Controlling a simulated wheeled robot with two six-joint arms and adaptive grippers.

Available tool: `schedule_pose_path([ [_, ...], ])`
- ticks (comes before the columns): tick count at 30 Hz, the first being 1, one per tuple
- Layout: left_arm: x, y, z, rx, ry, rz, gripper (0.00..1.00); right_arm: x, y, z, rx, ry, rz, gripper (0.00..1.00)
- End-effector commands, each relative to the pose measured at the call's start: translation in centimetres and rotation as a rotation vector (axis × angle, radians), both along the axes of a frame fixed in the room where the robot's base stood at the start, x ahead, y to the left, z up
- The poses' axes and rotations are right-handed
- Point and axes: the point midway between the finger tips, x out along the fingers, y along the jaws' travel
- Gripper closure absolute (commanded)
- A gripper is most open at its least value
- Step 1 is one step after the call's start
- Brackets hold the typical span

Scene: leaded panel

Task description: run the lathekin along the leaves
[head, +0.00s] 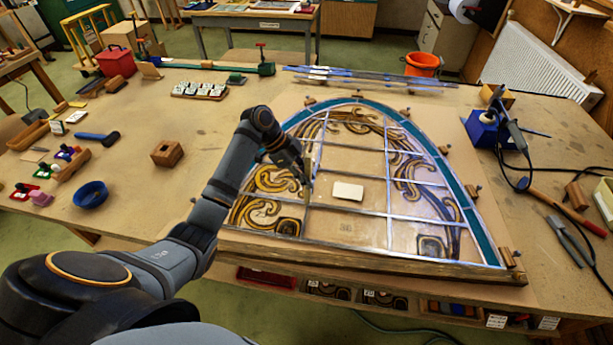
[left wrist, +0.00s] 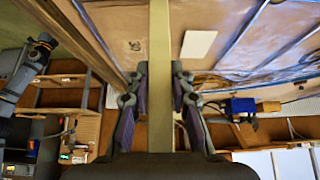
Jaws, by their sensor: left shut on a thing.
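The leaded panel (head: 345,215) lies flat on the bench, an arched frame with a teal border, grey lead strips and brown-gold scroll pieces. My left gripper (head: 304,180) is over its left-middle part. In the left wrist view my left gripper (left wrist: 159,85) is shut on a pale, straight strip, the lathekin (left wrist: 159,40), which runs out between the fingers toward the panel. The lathekin's tip is at or just above the panel near a lead strip; I cannot tell whether it touches. My right gripper is in neither view.
A white card (head: 347,191) lies on the panel. Small wooden blocks stand around its edge. A blue stand with an iron (head: 487,128) and pliers (head: 570,243) are at the right. A blue bowl (head: 91,194) and wooden block (head: 167,153) are at the left, with bare bench between.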

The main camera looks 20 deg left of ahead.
Motion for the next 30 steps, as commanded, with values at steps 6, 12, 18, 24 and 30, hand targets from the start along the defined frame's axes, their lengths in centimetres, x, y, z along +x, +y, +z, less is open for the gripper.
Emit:
schedule_pose_path([
  [6,0.0,0.0,-0.2,0.000,0.000,0.000,1.00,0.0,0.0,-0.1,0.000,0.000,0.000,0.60],
  [12,0.0,0.0,-0.2,0.000,0.000,0.000,1.00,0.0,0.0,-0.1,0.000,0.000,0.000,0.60],
  [18,-0.2,1.2,-0.2,0.002,0.000,0.001,1.00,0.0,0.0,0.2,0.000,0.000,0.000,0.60],
  [24,-0.5,2.2,-0.2,0.001,0.000,0.000,1.00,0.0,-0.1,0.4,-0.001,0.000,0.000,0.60],
  [30,-0.6,2.5,-0.3,0.000,0.001,0.001,1.00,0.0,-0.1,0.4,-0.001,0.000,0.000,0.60],
])
